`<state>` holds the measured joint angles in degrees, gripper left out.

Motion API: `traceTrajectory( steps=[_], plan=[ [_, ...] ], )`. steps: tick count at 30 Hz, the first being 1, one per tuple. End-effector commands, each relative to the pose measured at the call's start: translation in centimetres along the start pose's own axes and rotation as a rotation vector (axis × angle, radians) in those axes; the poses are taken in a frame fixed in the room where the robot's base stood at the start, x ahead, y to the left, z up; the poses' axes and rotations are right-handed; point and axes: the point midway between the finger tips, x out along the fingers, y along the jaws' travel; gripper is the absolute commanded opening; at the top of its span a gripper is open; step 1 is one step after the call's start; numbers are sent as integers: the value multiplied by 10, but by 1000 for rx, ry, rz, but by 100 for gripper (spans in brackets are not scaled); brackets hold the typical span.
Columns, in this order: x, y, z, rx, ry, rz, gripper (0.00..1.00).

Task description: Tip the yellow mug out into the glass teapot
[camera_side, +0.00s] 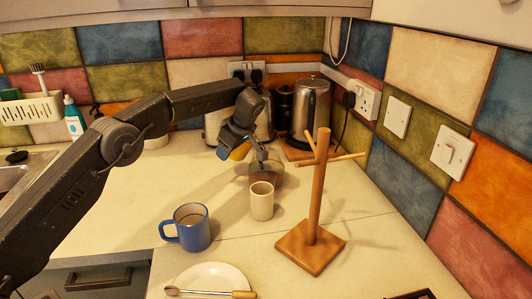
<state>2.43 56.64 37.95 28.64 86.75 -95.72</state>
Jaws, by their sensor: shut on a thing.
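The yellow mug (239,152) is small in view and partly covered by my gripper (255,147). My gripper is shut on the mug and holds it above the counter. The mug looks tilted, but its mouth and contents cannot be made out. The glass teapot (272,172) stands on the counter just below and to the right of the mug, behind a cream cup. Its see-through outline is faint, and my gripper is close above it.
The cream cup (262,202) stands in front of the teapot. A blue mug (192,229), a wooden mug tree (313,215) and a white plate (208,277) are nearer. A steel kettle (311,110) stands behind.

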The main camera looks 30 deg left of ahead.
Motion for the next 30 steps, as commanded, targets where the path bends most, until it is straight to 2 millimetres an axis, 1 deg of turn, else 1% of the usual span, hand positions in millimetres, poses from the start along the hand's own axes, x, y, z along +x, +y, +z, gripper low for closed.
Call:
traceTrajectory(
  steps=[3,6,12,20,30],
  plan=[
    [16,-1,-2,-5,-92,-2,10],
    [28,0,-4,-7,-173,1,10],
    [40,0,-11,-8,-337,3,10],
    [48,0,-15,-6,-469,3,10],
    [50,1,-16,-6,-499,5,10]
  ],
)
